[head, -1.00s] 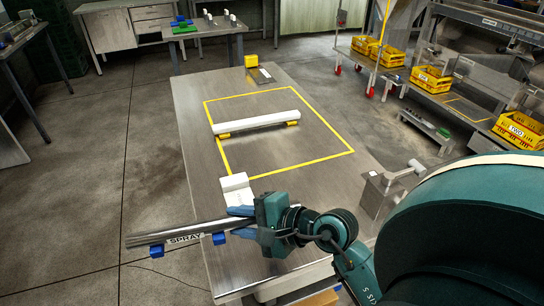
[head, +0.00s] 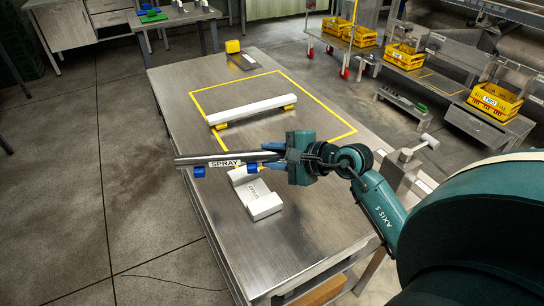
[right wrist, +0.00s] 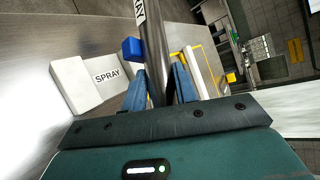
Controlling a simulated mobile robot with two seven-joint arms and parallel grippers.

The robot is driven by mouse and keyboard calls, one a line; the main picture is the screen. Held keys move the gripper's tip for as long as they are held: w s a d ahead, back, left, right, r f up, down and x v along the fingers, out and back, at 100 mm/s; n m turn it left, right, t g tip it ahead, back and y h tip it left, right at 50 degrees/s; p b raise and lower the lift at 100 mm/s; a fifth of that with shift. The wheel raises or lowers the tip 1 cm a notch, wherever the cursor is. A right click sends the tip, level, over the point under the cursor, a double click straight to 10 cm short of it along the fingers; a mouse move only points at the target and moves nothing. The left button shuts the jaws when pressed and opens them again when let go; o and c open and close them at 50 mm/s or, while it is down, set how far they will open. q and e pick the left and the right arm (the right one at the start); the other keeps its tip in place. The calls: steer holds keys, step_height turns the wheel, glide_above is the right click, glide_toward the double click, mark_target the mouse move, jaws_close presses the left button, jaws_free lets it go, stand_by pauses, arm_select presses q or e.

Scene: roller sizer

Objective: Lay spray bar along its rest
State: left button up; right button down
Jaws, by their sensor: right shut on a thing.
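The spray bar (head: 200,159) is a grey metal bar with a SPRAY label and blue nozzles. My right gripper (head: 268,157) is shut on its right part and holds it roughly level. The bar's left end reaches past the table's left edge. The white rest (head: 262,207) lies on the table, just below the bar and gripper in the head view; it has raised ends and a SPRAY label. In the right wrist view the bar (right wrist: 155,50) runs between the blue fingers, with the rest (right wrist: 75,85) apart at left. My left gripper is out of view.
A white bar (head: 250,110) lies on yellow supports inside the yellow outline on the metal table (head: 225,240). A yellow block (head: 233,46) stands at the far end. A metal fixture (head: 405,165) is at the right edge. The near table top is clear.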

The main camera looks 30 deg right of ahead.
steer(key=shift+f+b, duration=1.85)
steer(key=shift+f, duration=0.95)
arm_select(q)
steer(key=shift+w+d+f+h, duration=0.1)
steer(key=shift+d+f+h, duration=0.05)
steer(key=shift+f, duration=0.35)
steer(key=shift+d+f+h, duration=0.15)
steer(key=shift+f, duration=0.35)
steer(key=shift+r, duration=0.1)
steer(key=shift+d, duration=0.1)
arm_select(e)
steer(key=shift+f, duration=0.2)
steer(key=shift+f+b, duration=0.35)
steer(key=shift+b, duration=0.15)
arm_select(q)
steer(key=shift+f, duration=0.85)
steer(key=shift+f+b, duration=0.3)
steer(key=shift+b, duration=0.2)
arm_select(e)
steer(key=shift+f, duration=0.55)
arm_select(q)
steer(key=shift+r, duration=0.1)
